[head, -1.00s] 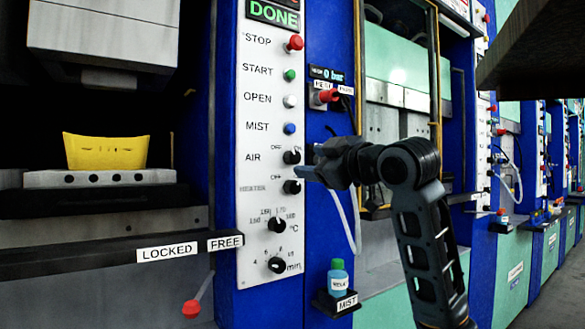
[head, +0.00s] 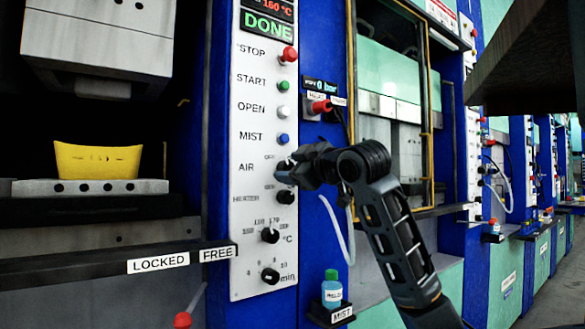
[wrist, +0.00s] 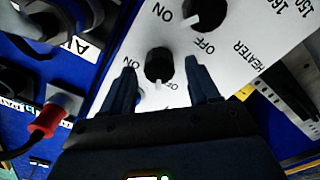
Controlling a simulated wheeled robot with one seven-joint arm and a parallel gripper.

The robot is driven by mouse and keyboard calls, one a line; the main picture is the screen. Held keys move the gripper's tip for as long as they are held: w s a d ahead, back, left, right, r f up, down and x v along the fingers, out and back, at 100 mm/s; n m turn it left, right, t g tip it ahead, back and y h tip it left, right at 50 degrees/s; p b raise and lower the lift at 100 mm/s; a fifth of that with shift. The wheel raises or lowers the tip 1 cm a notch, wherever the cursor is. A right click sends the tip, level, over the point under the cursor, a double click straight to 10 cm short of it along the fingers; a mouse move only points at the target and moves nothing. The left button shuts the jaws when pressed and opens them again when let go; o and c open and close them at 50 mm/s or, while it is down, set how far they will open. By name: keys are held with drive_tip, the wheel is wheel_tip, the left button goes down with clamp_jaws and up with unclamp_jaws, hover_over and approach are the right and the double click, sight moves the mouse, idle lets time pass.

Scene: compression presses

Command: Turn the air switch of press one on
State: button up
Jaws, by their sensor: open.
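The near press's white control panel (head: 252,215) carries a black air switch (head: 284,163) beside the AIR label. My gripper (head: 284,172) is at this switch and partly covers it in the head view. In the wrist view the air switch (wrist: 158,64) sits between the tips of my open gripper (wrist: 160,72), with a gap on each side. Its white pointer faces the gripper, close to the OFF marking (wrist: 171,87).
The heater switch (head: 286,197) is just below the air switch, and the blue mist button (head: 283,139) is above. A red connector (head: 320,106) is right of the panel. A mist bottle (head: 332,290) stands lower right. A yellow piece (head: 97,159) sits in the press.

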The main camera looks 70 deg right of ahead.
drive_tip(key=c, duration=1)
drive_tip(key=shift+c, duration=0.2)
drive_tip(key=shift+m+p, duration=0.35)
drive_tip(key=shift+m, duration=0.05)
drive_tip(key=m+p, duration=0.2)
drive_tip(key=shift+r+m+p, duration=0.15)
drive_tip(key=shift+m+p, duration=0.15)
drive_tip(key=shift+p, duration=0.1)
drive_tip(key=m+p, duration=0.3)
drive_tip(key=shift+m+p, duration=0.35)
drive_tip(key=shift+m, duration=0.05)
drive_tip(key=m+p, duration=0.4)
drive_tip(key=shift+s+d+m, duration=0.1)
drive_tip(key=shift+m, duration=0.2)
drive_tip(key=shift+p, duration=0.35)
